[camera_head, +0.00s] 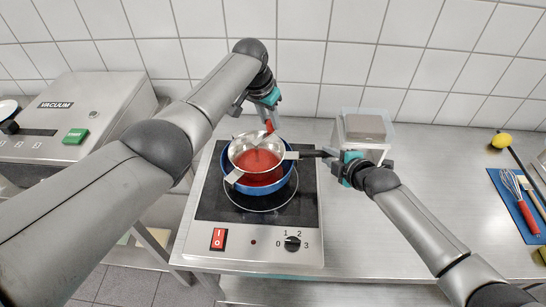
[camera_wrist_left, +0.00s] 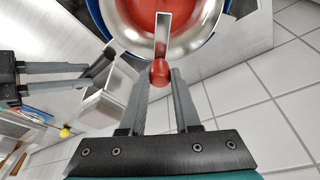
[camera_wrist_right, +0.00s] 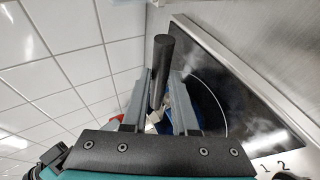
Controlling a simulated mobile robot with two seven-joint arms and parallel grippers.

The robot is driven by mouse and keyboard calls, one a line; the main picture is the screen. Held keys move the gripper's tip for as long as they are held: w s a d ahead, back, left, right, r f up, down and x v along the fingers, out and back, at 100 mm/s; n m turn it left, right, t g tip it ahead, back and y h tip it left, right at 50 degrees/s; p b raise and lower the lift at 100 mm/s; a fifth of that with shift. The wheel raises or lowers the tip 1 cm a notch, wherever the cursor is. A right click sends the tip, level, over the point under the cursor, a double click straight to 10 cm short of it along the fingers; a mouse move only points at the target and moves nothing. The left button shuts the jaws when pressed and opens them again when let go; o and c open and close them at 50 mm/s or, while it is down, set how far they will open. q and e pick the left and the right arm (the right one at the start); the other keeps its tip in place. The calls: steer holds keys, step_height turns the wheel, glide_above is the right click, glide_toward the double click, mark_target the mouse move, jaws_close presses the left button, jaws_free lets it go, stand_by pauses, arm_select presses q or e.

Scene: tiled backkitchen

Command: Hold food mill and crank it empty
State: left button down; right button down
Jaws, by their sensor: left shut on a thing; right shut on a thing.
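The food mill (camera_head: 237,152) is a steel bowl with red contents, resting over a blue pot (camera_head: 288,186) on the hob. In the left wrist view, its bowl (camera_wrist_left: 207,22) shows red inside, with a flat metal crank arm (camera_wrist_left: 163,35) reaching to a red knob (camera_wrist_left: 160,72). My left gripper (camera_head: 272,118) is shut on that red knob at the far side of the bowl; it also shows in the left wrist view (camera_wrist_left: 160,82). My right gripper (camera_head: 335,160) is shut on the mill's black handle (camera_head: 308,154), which also shows in the right wrist view (camera_wrist_right: 162,65). The mill's underside is hidden.
The hob (camera_head: 215,205) has a red switch and a dial at its front. A vacuum machine (camera_head: 100,95) stands left. A clear container (camera_head: 345,122) with a brownish block stands behind my right gripper. A blue mat (camera_head: 507,190) with a whisk lies far right. The counter between is clear.

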arm_select(q)
steer(key=shift+s+d, duration=0.3)
steer(key=s, duration=0.1)
steer(key=s+d, duration=0.1)
steer(key=shift+s+d, duration=0.15)
steer(key=shift+s, duration=0.2)
stand_by(0.4)
steer(key=s, duration=0.3)
steer(key=shift+a, duration=0.2)
